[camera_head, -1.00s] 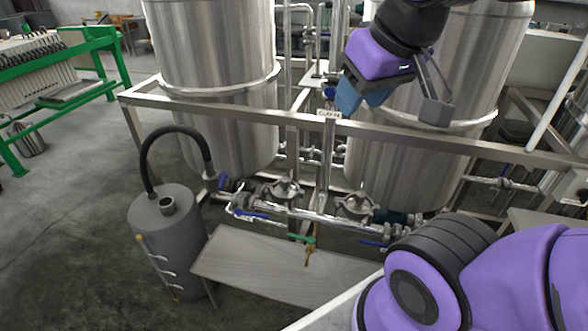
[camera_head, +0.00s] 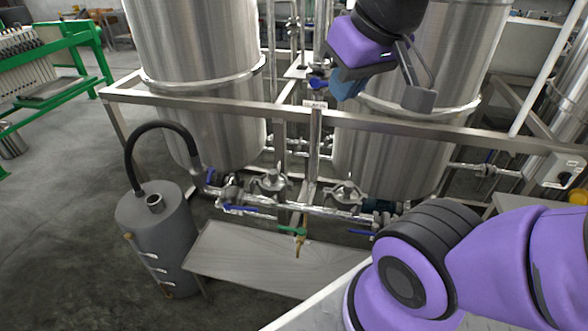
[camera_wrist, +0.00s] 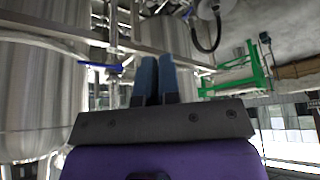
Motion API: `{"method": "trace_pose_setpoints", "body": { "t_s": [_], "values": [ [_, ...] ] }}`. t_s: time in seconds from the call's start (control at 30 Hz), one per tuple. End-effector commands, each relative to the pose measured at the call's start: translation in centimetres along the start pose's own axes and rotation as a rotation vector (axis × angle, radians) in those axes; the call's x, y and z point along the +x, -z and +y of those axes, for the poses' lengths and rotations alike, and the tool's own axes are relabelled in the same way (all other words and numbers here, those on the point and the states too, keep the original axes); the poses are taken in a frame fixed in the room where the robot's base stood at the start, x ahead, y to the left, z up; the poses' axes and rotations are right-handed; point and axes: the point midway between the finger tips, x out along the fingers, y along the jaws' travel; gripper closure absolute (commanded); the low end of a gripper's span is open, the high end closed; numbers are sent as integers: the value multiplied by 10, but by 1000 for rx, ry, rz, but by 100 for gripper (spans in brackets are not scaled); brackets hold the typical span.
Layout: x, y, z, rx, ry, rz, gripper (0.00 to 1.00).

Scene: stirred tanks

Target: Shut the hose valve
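A black hose (camera_head: 136,150) arches from the grey drum (camera_head: 165,235) to a pipe fitting low at the left tank. A small valve with a blue handle (camera_head: 210,176) sits by that hose end; its exact lever angle is too small to tell. My gripper (camera_head: 342,92) is high and to the right of it, above the frame rail in front of the right tank. In the wrist view my gripper's two blue fingers (camera_wrist: 157,62) are together with nothing between them. The black hose (camera_wrist: 207,38) shows there at the top, well beyond the fingertips.
A steel frame rail (camera_head: 240,109) crosses before both tanks. More blue-handled valves (camera_head: 245,210) and a green-handled one (camera_head: 291,230) line the low pipes above a sloped metal tray (camera_head: 265,262). A blue lever (camera_wrist: 100,65) shows left of my fingers. Left floor is open.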

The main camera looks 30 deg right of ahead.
Motion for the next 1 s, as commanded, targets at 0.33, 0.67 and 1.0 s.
{"method": "trace_pose_setpoints", "body": {
  "t_s": [0.33,0.67,1.0],
  "values": [
    [17,33,7,-82,-48,-139,100],
    [58,85,16,-227,-146,-360,100],
    [118,134,19,-383,-267,-577,100]
  ]
}}
